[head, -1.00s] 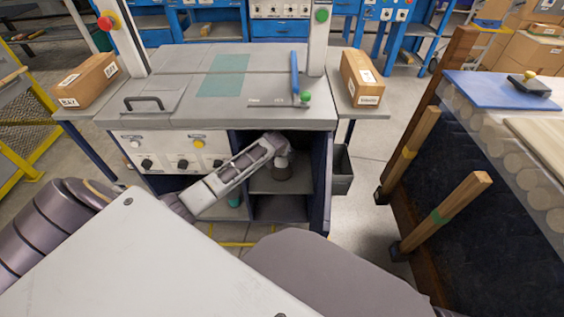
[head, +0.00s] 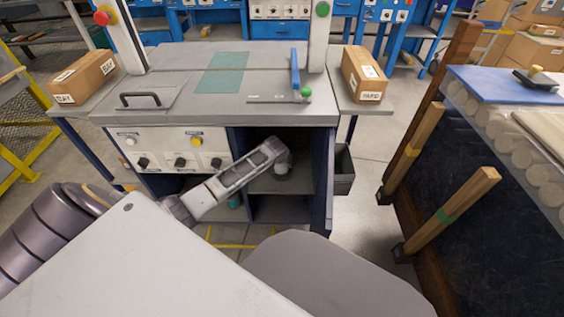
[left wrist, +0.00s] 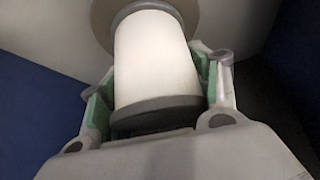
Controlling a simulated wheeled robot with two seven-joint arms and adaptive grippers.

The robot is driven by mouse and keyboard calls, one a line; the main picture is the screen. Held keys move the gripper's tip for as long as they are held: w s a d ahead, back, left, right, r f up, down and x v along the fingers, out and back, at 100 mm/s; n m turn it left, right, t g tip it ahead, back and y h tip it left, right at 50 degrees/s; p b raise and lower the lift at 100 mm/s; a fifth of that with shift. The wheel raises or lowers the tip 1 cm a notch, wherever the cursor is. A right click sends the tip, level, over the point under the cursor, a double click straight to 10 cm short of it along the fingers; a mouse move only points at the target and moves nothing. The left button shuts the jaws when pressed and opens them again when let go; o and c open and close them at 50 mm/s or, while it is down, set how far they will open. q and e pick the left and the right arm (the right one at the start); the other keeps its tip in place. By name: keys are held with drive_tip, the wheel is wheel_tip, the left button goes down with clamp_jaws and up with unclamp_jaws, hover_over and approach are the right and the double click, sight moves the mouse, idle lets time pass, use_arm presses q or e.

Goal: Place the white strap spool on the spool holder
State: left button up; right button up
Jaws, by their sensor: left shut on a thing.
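The white strap spool (left wrist: 157,62), a white cylinder with dark grey ends, fills the middle of the left wrist view. My left gripper (head: 283,166) is shut on it, with green-lined fingers on both sides of the spool. In the head view the gripper is inside the open upper compartment of the grey machine's cabinet, and the spool cannot be made out there. A tan round disc (left wrist: 207,22) lies just beyond the spool's far end. I cannot tell whether it is the spool holder or whether the spool touches it. My right gripper is out of view.
The cabinet (head: 321,180) has side walls close around my left gripper and a shelf (head: 281,184) below it. A control panel (head: 172,149) is left of the opening. A dark bin (head: 344,170) hangs on the right. Boxes (head: 364,73) stand on the side wings.

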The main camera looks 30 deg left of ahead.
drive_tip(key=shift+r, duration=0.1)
use_arm(q)
drive_tip(key=o, duration=1.2)
drive_tip(key=shift+f, duration=0.1)
drive_tip(key=shift+s+d+r+p, duration=0.1)
drive_tip(key=shift+s+r+p, duration=0.2)
drive_tip(key=shift+r, duration=0.3)
drive_tip(key=shift+s+d+r+p, duration=0.15)
drive_tip(key=shift+s+r+p, duration=0.25)
drive_tip(key=shift+r, duration=0.2)
drive_tip(key=shift+p+v, duration=0.55)
drive_tip(key=shift+v, duration=0.55)
drive_tip(key=shift+s+r, duration=0.15)
drive_tip(key=shift+r, duration=0.15)
drive_tip(key=shift+p+v, duration=0.55)
drive_tip(key=shift+v, duration=0.5)
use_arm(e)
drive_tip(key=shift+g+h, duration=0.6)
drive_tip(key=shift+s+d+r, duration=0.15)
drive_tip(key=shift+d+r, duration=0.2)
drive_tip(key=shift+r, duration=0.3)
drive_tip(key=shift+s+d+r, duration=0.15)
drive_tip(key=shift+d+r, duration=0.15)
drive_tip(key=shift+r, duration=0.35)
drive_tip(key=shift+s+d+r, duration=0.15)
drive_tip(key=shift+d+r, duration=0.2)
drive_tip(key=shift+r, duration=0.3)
